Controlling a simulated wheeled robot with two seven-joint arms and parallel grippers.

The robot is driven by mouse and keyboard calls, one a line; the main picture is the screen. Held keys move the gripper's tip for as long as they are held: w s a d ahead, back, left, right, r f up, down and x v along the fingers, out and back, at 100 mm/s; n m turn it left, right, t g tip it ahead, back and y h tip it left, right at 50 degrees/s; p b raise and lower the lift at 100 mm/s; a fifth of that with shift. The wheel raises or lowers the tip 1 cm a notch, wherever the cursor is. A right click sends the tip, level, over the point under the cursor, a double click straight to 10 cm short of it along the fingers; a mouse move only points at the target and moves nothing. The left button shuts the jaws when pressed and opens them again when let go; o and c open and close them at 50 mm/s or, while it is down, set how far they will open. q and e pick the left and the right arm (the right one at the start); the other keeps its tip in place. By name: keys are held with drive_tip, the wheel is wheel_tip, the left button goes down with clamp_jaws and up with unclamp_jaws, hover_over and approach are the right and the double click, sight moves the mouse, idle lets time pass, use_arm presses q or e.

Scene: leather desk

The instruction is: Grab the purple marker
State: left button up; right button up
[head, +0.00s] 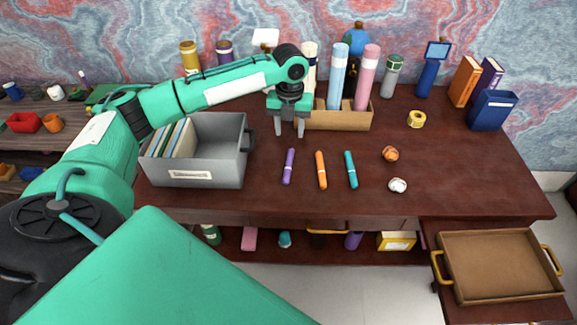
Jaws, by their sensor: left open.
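The purple marker (288,166) lies on the dark red desk, leftmost of three markers in a row. An orange marker (321,170) and a teal marker (351,170) lie to its right. My left gripper (289,130) hangs above the desk with its fingers pointing down. It is open and empty, a little behind the purple marker's far end and apart from it. My right gripper is not in view.
A grey bin (207,180) with books stands left of the markers. Behind my gripper is a cardboard box (340,121) holding rolled tubes. The desk in front of the markers is clear.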

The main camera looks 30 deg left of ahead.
use_arm(q)
hover_over(289, 164)
wheel_tip(289, 164, down, 8)
drive_tip(key=shift+w+a+r+p, duration=0.1)
drive_tip(key=shift+w+p, duration=0.05)
drive_tip(key=shift+p, duration=0.3)
drive_tip(key=shift+f, duration=0.5)
wheel_tip(289, 164, down, 5)
drive_tip(key=shift+r+p, duration=0.1)
drive_tip(key=shift+p, duration=0.6)
drive_tip(key=c, duration=1)
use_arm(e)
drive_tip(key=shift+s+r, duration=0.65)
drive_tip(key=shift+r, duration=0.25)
